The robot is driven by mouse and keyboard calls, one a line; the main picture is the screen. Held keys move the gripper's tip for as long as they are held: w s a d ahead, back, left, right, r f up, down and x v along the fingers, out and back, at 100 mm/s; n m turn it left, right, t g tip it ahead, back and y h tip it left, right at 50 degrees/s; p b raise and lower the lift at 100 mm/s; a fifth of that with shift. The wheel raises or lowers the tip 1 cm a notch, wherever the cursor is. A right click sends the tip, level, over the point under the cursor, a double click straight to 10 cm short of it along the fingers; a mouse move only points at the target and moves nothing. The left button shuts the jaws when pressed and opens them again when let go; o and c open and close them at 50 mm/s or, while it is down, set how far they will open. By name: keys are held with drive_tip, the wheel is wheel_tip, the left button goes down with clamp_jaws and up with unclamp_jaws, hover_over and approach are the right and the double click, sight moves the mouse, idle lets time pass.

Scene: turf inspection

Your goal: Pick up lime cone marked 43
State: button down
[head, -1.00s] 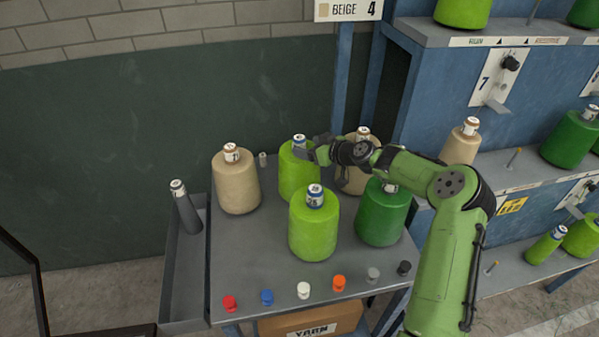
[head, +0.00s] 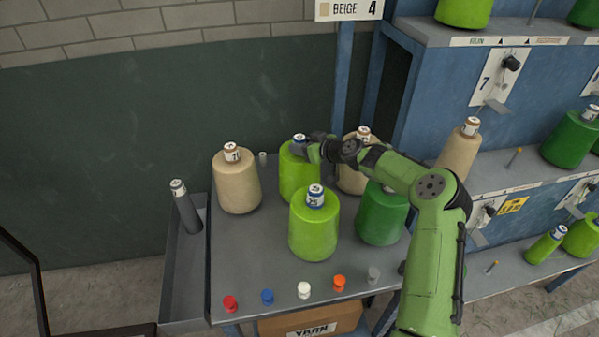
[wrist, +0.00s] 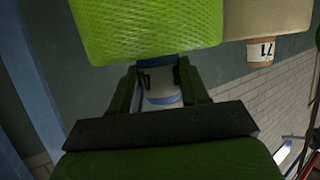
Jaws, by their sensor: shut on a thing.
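A lime cone (head: 297,178) stands upright at the back of the grey table. Its tube top is blue and white, and I cannot read its number. My gripper (head: 302,147) reaches it from the right and is shut on the tube top. In the wrist view the lime cone (wrist: 150,25) fills the top, and the tube (wrist: 163,93) sits between the fingers of my gripper (wrist: 162,84). A second lime cone (head: 313,228) with a blue-banded tube stands in front, apart from my gripper. I cannot see clear space under the held cone.
A beige cone (head: 236,186) marked 71 stands left of the held cone. Another beige cone (head: 352,178) and a dark green cone (head: 380,218) stand close on the right, partly behind my arm. Small caps, including a red one (head: 231,303), line the front edge. A blue rack (head: 440,85) rises at right.

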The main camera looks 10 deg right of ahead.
drive_tip(key=shift+w+r, duration=0.1)
drive_tip(key=shift+r, duration=0.3)
